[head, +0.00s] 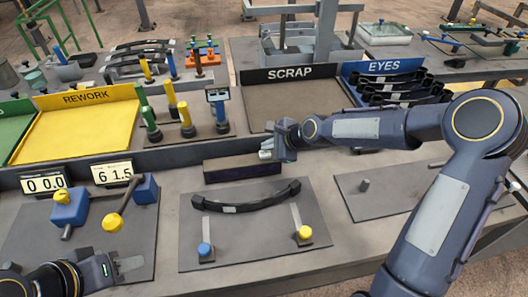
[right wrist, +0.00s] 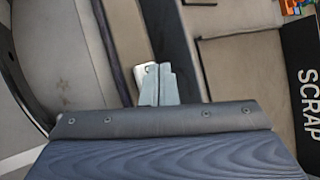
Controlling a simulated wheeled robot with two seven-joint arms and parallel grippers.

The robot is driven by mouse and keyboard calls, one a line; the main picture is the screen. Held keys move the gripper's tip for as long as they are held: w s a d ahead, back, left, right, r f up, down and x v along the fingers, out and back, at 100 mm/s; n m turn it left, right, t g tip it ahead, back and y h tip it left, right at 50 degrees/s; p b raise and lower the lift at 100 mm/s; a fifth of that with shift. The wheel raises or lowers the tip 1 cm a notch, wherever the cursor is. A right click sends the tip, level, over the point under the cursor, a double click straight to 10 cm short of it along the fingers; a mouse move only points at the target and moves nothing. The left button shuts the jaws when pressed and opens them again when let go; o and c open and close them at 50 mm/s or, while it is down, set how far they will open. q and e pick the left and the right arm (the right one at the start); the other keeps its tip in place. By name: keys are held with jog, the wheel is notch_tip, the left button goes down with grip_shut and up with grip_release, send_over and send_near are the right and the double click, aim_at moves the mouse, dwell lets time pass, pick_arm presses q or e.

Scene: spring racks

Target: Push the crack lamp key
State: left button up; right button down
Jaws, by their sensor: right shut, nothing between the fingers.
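My right gripper (head: 266,150) reaches in from the right and is at the right end of a long dark box (head: 228,173) behind the middle mat. Its fingers are shut together with nothing between them; they also show in the right wrist view (right wrist: 159,86). A small pale piece (right wrist: 143,75), possibly the crack lamp key, sits right beside and partly behind the fingertips. I cannot tell whether they touch it. No lit lamp is clear. My left gripper (head: 132,265) is low at the left, over the front of the left mat; its finger gap is unclear.
Two number displays (head: 112,172) stand at left. The right mat is mostly clear.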

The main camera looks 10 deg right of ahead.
aim_at(268, 154)
dwell(0.5)
jog(key=shift+f+b, duration=0.45)
jog(key=shift+f, duration=0.1)
dwell(0.4)
jog(key=shift+r, duration=0.55)
jog(key=shift+r+p, duration=2.4)
jog(key=shift+r, duration=0.65)
